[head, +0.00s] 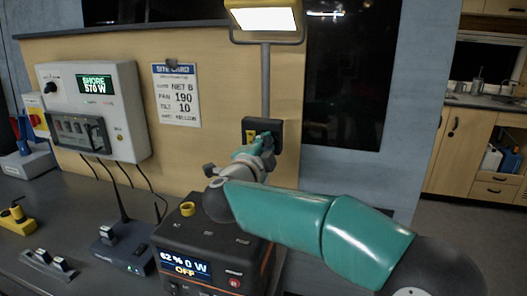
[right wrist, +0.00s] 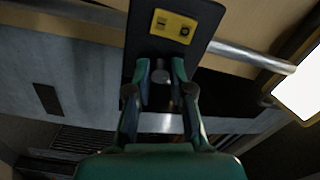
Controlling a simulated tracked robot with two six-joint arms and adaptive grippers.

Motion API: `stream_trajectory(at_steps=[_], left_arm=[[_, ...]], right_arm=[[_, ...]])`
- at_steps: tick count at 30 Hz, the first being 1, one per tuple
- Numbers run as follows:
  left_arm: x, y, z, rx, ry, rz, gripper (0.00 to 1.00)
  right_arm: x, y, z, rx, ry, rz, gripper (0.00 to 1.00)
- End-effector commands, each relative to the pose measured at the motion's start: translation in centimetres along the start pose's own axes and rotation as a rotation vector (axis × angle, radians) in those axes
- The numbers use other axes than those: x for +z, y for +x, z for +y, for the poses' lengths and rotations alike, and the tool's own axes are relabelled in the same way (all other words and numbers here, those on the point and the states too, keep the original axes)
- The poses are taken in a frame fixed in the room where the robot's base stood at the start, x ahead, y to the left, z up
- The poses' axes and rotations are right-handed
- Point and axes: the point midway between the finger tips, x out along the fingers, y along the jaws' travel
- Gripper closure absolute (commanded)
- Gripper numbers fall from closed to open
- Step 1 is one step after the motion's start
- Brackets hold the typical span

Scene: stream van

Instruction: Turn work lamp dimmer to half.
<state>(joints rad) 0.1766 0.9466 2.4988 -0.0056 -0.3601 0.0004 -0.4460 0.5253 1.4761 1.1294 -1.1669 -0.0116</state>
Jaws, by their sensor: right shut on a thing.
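The work lamp (head: 265,18) is lit and stands on a grey pole above the wooden panel. Its dimmer is a black plate (head: 277,127) with a yellow label, fixed to the panel below the lamp. My right gripper (head: 264,143) is at the plate and hides its lower part in the head view. In the right wrist view, the fingers of my right gripper (right wrist: 160,75) are shut on a small round dimmer knob (right wrist: 158,67) below the yellow label (right wrist: 173,27). The knob's setting cannot be read. My left gripper is not in view.
A white control box (head: 95,105) with a green display and a paper card (head: 177,95) are on the panel at left. A black power unit (head: 205,255) reading "OFF" stands on the counter under my right arm. A radio base (head: 122,250) stands beside it.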

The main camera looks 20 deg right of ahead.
Motion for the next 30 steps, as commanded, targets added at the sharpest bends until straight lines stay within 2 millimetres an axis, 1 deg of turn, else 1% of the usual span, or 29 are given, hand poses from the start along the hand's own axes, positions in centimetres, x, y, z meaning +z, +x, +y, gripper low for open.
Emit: stream_trajectory(at_steps=[15, 16, 17, 26, 30], left_arm=[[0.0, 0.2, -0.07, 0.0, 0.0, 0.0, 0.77], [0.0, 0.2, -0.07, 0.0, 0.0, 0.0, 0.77], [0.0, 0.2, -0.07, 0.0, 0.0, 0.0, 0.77], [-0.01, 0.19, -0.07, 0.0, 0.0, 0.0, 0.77], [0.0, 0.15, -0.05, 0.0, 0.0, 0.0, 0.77]], right_arm=[[-0.08, 0.07, 0.05, 0.002, 0.021, 0.002, 1.0], [-0.08, 0.07, 0.05, 0.002, 0.021, 0.002, 0.74], [-0.08, 0.07, 0.06, 0.002, 0.021, 0.002, 0.69], [-0.03, 0.0, 0.05, 0.001, 0.02, 0.001, 0.68], [0.02, -0.67, -0.02, 0.001, 0.021, -0.001, 0.68]])
